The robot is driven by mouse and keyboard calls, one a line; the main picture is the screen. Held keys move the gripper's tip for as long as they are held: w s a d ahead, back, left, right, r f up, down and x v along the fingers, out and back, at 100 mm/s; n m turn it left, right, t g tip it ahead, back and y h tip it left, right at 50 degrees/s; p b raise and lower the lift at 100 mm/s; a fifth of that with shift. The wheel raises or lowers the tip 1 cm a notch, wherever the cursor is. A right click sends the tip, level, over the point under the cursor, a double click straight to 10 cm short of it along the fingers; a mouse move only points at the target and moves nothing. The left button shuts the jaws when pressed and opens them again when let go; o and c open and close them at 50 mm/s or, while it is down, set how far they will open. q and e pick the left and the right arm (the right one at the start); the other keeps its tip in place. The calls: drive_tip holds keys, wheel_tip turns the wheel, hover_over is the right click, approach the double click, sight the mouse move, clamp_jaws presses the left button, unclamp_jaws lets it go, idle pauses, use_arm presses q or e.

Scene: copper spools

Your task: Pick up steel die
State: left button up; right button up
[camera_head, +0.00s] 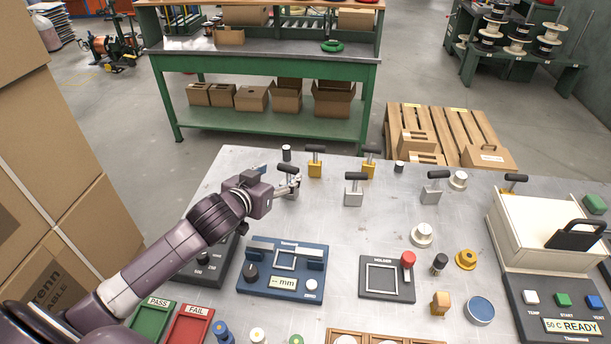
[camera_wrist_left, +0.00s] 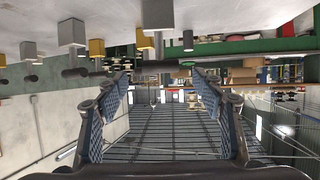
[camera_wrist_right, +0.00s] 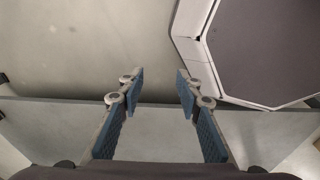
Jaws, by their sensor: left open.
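Several die blocks with black T-handles stand on the metal table. Grey steel dies show at the middle (camera_head: 354,197) and right (camera_head: 431,195), and another grey one (camera_head: 291,193) is partly hidden behind my left gripper (camera_head: 293,183). Yellow dies (camera_head: 315,169) stand farther back. My left gripper is open and empty, at that partly hidden die's handle. In the left wrist view, which is upside down, a grey die (camera_wrist_left: 158,15) has its handle ahead between the fingertips; contact cannot be told. My right gripper (camera_wrist_right: 158,80) is open and empty, outside the head view.
A blue fixture (camera_head: 283,270), a holder frame (camera_head: 386,279) and a white machine (camera_head: 545,233) stand on the table (camera_head: 335,230). Green PASS (camera_head: 153,322) and red FAIL (camera_head: 190,326) trays are front left. Cardboard boxes (camera_head: 60,200) stack at the left. The table's middle has free room.

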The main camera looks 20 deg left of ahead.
sight(288, 166)
use_arm(q)
drive_tip(key=shift+w+a+f, duration=0.1)
drive_tip(key=shift+w, duration=0.4)
drive_tip(key=p+x, duration=0.1)
drive_tip(key=x, duration=0.3)
drive_tip(key=shift+w, duration=0.25)
drive_tip(key=shift+w+f+p, duration=0.1)
drive_tip(key=shift+w+p, duration=0.2)
drive_tip(key=shift+w, duration=0.15)
drive_tip(key=shift+c, duration=0.3)
drive_tip(key=c, duration=1.5)
clamp_jaws()
use_arm(e)
drive_tip(key=s, duration=0.1)
drive_tip(key=s+a+r, duration=0.1)
drive_tip(key=s+a, duration=0.1)
drive_tip(key=shift+s+r, duration=0.2)
drive_tip(key=shift+r, duration=0.05)
